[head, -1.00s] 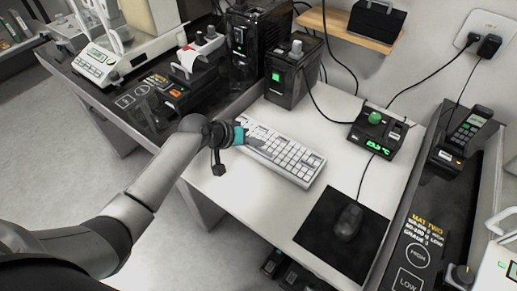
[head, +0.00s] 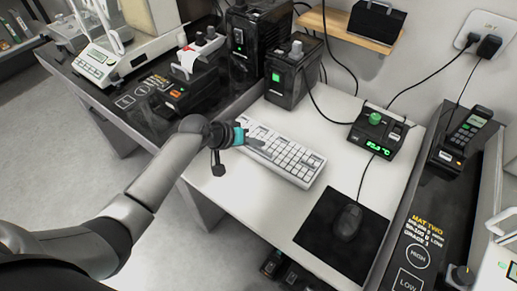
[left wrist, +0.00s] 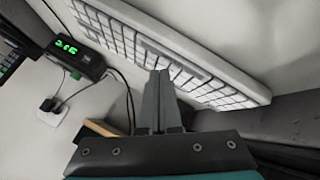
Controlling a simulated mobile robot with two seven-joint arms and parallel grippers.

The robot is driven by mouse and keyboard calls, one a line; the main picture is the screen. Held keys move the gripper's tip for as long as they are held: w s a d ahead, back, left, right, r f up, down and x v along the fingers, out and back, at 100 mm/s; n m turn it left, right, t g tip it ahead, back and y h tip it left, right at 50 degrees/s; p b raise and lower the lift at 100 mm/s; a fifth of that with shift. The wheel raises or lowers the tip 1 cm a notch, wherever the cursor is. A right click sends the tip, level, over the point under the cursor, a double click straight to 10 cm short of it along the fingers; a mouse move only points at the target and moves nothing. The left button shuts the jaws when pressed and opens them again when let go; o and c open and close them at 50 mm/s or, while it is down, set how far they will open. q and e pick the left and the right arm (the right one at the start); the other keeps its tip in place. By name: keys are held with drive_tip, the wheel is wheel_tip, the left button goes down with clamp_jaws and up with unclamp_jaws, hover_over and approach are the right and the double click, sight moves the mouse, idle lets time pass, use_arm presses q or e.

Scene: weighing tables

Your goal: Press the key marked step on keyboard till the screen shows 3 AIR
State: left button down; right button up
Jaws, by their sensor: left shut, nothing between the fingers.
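The white keyboard (head: 290,160) lies on the white table, and its key labels are too small to read. My left gripper (head: 258,145) is shut and empty, with its dark fingertips at the keys near the keyboard's left end. In the left wrist view the shut fingers (left wrist: 161,78) overlap the edge of the keyboard (left wrist: 125,40); I cannot tell whether they touch a key. A small black box with a screen (head: 376,143) shows green characters ending in °C, its digits not surely readable. It also shows in the left wrist view (left wrist: 72,50). My right gripper is not in view.
A black mat (head: 318,222) with a dark mouse (head: 348,222) lies right of the keyboard. A black unit with a green light (head: 291,80) stands behind it. Cables run behind the screen box. A dark bench with a scale (head: 92,65) is at left.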

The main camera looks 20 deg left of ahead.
use_arm(q)
drive_tip(key=shift+f, duration=0.15)
idle(0.5)
drive_tip(key=shift+f, duration=0.3)
drive_tip(key=shift+f+b, duration=0.3)
drive_tip(key=shift+f, duration=0.1)
idle(0.6)
drive_tip(key=shift+r, duration=0.1)
drive_tip(key=shift+r+p, duration=0.7)
drive_tip(key=shift+p, duration=0.2)
wheel_tip(320, 180, up, 5)
drive_tip(key=p, duration=0.5)
drive_tip(key=shift+r, duration=0.1)
